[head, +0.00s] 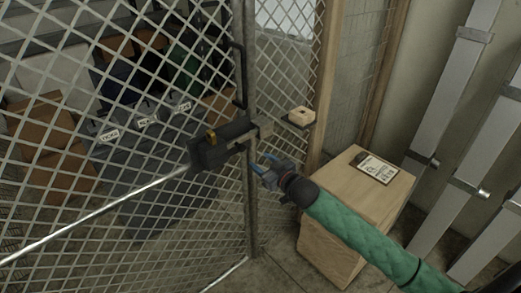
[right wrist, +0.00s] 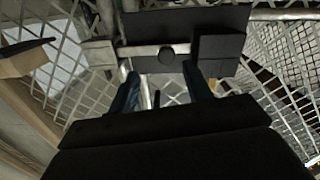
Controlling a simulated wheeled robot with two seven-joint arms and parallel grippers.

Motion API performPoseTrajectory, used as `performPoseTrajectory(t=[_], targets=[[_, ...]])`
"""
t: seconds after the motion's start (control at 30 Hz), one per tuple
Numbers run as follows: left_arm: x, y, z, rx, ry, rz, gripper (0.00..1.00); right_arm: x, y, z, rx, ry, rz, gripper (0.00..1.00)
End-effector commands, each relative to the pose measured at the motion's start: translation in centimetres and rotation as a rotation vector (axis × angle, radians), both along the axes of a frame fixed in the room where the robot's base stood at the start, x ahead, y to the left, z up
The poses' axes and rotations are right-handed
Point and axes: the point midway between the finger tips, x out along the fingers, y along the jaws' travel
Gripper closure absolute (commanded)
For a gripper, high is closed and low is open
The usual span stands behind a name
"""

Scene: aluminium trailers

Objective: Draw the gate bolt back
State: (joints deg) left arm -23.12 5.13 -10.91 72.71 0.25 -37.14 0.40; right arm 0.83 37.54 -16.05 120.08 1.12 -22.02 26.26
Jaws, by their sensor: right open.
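The gate bolt (head: 240,143) is a short silver bar in a dark housing (head: 208,152) on the mesh gate. It reaches right toward a metal catch (head: 265,127) at the post. My right gripper (head: 263,163), with blue fingertips, is open and empty just right of and below the bolt. In the wrist view its fingers (right wrist: 162,88) point at the bar, one on each side of the knob, apparently short of it. My left gripper is out of view.
A wooden crate (head: 335,215) with a label card (head: 375,168) on top stands below my right arm. A dark gate handle (head: 238,75) is above the bolt. Boxes (head: 45,120) lie behind the mesh. Metal rails (head: 450,100) lean at right.

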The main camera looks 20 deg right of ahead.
Motion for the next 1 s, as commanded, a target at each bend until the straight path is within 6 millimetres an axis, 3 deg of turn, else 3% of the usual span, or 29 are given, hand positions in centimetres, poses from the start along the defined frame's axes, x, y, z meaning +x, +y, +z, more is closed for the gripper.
performPoseTrajectory(t=[0.37, 1.0], targets=[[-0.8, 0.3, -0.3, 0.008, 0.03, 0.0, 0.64, 0.2, 0.8, 1.0, 0.165, 0.006, 0.031, 0.5], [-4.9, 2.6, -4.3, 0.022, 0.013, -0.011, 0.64, 6.7, 3.1, 1.0, 0.161, 0.006, 0.03, 0.5]])
